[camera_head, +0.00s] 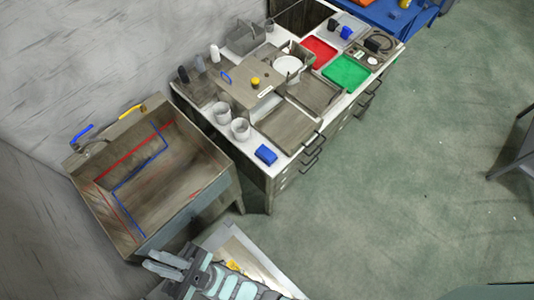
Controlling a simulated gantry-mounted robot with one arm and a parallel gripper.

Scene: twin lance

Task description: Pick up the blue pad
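The blue pad (266,154) is a small blue block lying on the near corner of the white-topped counter, in front of the metal trays. My gripper (149,260) is at the bottom left of the view, below the sink and well apart from the pad. Its two light grey fingers point left with a narrow gap between them, and nothing shows between them. Another small blue item (346,33) stands at the far end of the counter.
A metal sink (187,214) with blue and yellow handles stands left of the counter (285,160). Red and green trays (346,73) lie farther back. Open green floor (350,220) lies right of the counter.

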